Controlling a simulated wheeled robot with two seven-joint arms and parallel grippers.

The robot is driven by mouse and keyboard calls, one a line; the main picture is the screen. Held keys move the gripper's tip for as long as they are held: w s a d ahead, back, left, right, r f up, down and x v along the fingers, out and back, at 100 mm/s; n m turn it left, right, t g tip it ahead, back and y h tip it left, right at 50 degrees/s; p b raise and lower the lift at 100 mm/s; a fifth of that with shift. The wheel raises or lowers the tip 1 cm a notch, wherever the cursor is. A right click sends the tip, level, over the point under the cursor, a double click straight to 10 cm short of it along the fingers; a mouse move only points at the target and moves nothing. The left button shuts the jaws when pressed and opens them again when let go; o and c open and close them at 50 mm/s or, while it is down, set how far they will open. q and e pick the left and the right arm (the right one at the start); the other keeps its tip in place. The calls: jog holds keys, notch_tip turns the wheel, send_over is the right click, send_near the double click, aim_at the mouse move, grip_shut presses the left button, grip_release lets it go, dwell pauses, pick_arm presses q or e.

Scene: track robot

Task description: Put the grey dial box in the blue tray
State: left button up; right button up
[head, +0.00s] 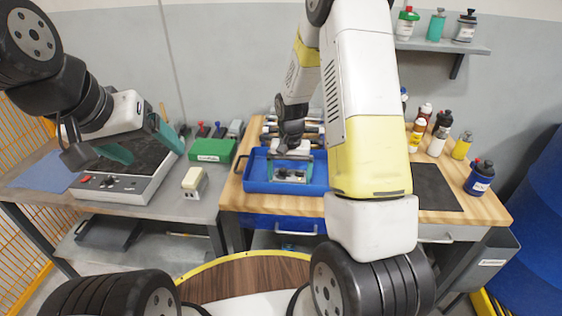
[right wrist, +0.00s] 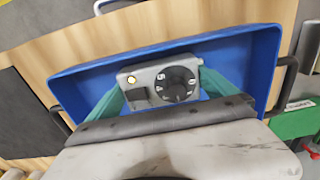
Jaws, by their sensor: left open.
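The grey dial box (right wrist: 162,80), with a black dial and a lit yellow button, shows in the right wrist view. It is between the teal fingers of my right gripper (right wrist: 165,92), which press against its two sides. Both are within the outline of the blue tray (right wrist: 95,82). In the head view the tray (head: 257,165) stands on the wooden bench and my right gripper (head: 291,176) is low in it. I cannot tell whether the box touches the tray floor. My left gripper (head: 140,144) is open and empty above the left table.
A black-topped device (head: 137,185), a cream-topped block (head: 194,182) and a green box (head: 212,150) are on the left table. Several bottles (head: 437,142) and a dark mat (head: 435,187) are at the bench's right. Tools lie behind the tray.

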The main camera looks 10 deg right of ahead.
aim_at(290, 175)
jog(key=shift+r, duration=0.1)
notch_tip(290, 175, up, 12)
jog(key=s+r+n+t+y, duration=0.1)
jog(key=s+r+n+t, duration=0.15)
jog(key=s+r, duration=0.9)
jog(key=s+a+r+n+t+y, duration=0.1)
jog(key=s+r+t, duration=0.2)
jog(key=s, duration=0.7)
notch_tip(290, 175, up, 3)
jog(key=shift+s+a+f+t, duration=0.15)
jog(key=shift+s+a+t, duration=0.1)
jog(key=shift+t, duration=0.1)
